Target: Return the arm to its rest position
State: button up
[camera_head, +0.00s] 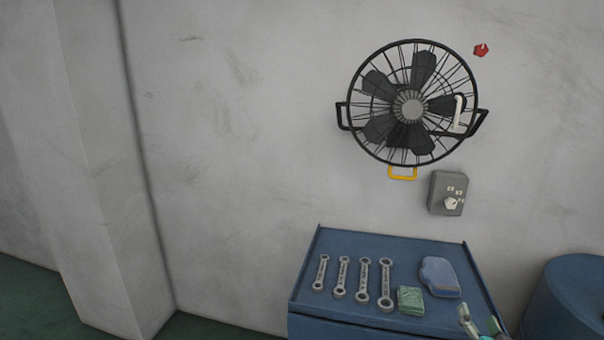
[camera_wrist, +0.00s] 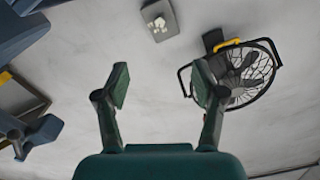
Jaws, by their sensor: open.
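My gripper (camera_wrist: 160,88) is open in the wrist view, its two green-padded fingers wide apart with nothing between them. What look like its fingertips (camera_head: 481,322) show at the lower right of the head view, by the right front part of the blue bench top (camera_head: 338,243). The rest of my arm is out of the head view. In the wrist view, the picture is turned over, and the grey wall lies beyond the fingers.
A black caged fan (camera_head: 412,110) hangs on the wall above a grey switch box (camera_head: 437,190). Several wrenches (camera_head: 363,280), a green sponge (camera_head: 411,300) and a blue cloth (camera_head: 439,276) lie on the bench. A blue drum (camera_head: 560,300) stands at right.

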jog(key=s+a+f+n+y, duration=0.1)
jog(key=s+a+f, duration=0.4)
jog(key=s, duration=0.3)
jog(key=s+a+f+n+g, duration=0.1)
jog(key=s+a+f, duration=0.4)
jog(key=s, duration=0.2)
jog(key=s+a+f+n+y, duration=0.1)
jog(key=s+a+f, duration=0.4)
jog(key=s, duration=0.3)
jog(key=s+a+r+n+y, duration=0.1)
jog(key=s+a+r+n, duration=0.1)
jog(key=s, duration=1)
jog(key=s+a+r+n+g+y, duration=0.1)
jog(key=s+a, duration=0.4)
jog(key=s, duration=0.7)
jog(key=shift+s+a+r+n+y, duration=0.15)
jog(key=shift+a+r+n+y, duration=0.15)
jog(key=shift+r+n, duration=0.55)
